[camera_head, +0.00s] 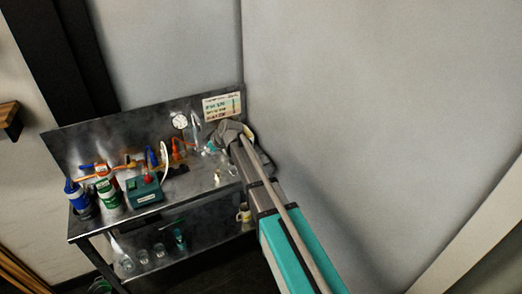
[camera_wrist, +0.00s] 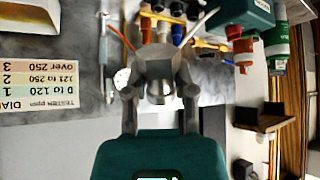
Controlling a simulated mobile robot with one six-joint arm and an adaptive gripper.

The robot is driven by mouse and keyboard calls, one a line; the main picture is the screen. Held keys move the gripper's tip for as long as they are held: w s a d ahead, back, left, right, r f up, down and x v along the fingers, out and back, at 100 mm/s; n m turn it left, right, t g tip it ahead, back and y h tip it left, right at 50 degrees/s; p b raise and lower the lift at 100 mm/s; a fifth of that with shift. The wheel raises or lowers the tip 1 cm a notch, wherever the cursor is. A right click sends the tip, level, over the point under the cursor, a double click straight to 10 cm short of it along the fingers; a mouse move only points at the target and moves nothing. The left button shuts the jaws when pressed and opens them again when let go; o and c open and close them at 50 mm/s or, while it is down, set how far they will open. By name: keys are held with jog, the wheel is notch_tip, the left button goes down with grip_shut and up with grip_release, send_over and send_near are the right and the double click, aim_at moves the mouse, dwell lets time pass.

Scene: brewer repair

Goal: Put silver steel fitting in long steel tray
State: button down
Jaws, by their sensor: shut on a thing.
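My gripper (camera_wrist: 160,98) shows in the wrist view with its two grey fingers on either side of a round silver metal piece, the silver steel fitting (camera_wrist: 158,86). The fingers are shut on it. In the head view my arm reaches to the bench's right end and hides the fitting. I cannot make out the long steel tray in either view.
On the bench (camera_head: 190,193) stand a green box (camera_head: 144,191), a blue-topped container (camera_head: 76,194) and a green-and-white can (camera_head: 109,194). A gauge (camera_head: 180,121) and a colour chart (camera_head: 222,106) are at the back panel. Several glasses stand on the lower shelf. A wall closes the right side.

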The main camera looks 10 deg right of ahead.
jog(key=w+d+f+m+t+h+b, duration=0.1)
jog(key=w+d+f+m+t+b, duration=0.1)
jog(key=w+d+b, duration=0.3)
jog(key=w+d+f+m+t+h+b, duration=0.1)
jog(key=w+d+f+t+b, duration=0.3)
jog(key=d+b, duration=0.4)
jog(key=w+d+f+m+t+b, duration=0.4)
jog(key=w+d+f+b, duration=0.1)
jog(key=d, duration=0.4)
jog(key=shift+w+d+h+b, duration=0.35)
jog(key=shift+w+h+b, duration=0.1)
jog(key=shift+b, duration=0.9)
jog(key=shift+r, duration=0.1)
notch_tip(320, 180, down, 7)
jog(key=b, duration=0.6)
jog(key=shift+b, duration=0.4)
jog(key=shift+f+b, duration=0.6)
jog(key=shift+b, duration=0.05)
jog(key=shift+c, duration=1.8)
grip_release()
